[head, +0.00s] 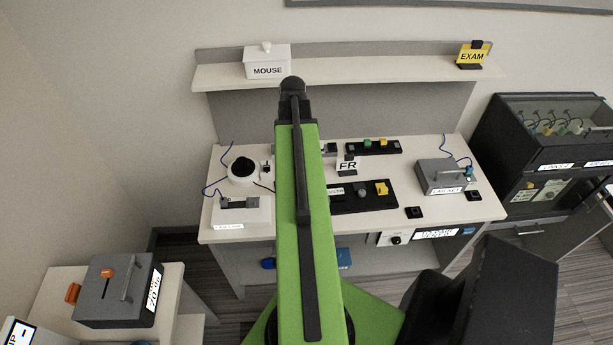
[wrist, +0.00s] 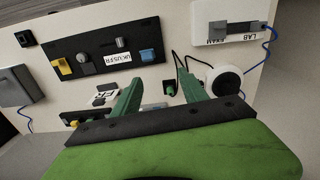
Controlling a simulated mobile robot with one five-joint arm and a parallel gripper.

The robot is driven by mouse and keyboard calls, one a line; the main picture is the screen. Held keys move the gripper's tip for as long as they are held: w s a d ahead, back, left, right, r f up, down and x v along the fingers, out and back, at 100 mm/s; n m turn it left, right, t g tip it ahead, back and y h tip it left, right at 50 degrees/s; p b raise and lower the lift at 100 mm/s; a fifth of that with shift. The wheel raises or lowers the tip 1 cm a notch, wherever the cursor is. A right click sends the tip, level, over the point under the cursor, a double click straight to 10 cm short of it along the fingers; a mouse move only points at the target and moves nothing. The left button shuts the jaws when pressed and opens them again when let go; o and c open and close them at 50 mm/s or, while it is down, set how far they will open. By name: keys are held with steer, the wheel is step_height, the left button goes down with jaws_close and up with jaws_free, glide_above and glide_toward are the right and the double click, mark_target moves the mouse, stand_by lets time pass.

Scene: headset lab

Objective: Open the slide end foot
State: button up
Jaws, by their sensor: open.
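No part in view is legibly marked as the slide end foot, so I cannot tell which it is. A white unit with a dark bar (head: 240,204) lies at the bench's front left. A similar white unit (wrist: 238,14) shows at the top right in the wrist view. My gripper (wrist: 160,80) is open and empty, its two green fingers apart over the bench. A small black block with a green part (wrist: 170,89) appears between the fingertips; contact is not evident. In the head view my arm covers the bench's middle, and the fingers do not show clearly.
A black panel with knobs (wrist: 106,70) and an FR sign (head: 347,166) are near. A grey handled box (head: 440,176) stands at the bench's right. A shelf (head: 370,75) holds a MOUSE box (head: 267,65).

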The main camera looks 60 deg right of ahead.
steer(key=shift+m, duration=0.3)
steer(key=s+f+b, duration=0.1)
steer(key=f+b, duration=0.4)
steer(key=b, duration=0.1)
steer(key=d+f+b, duration=0.1)
steer(key=f+b, duration=0.4)
steer(key=f, duration=0.1)
steer(key=s+d+f+b, duration=0.1)
steer(key=f+b, duration=0.5)
steer(key=shift+s+d+b, duration=0.15)
steer(key=shift+s+b, duration=0.15)
steer(key=shift+s, duration=0.05)
jaws_close()
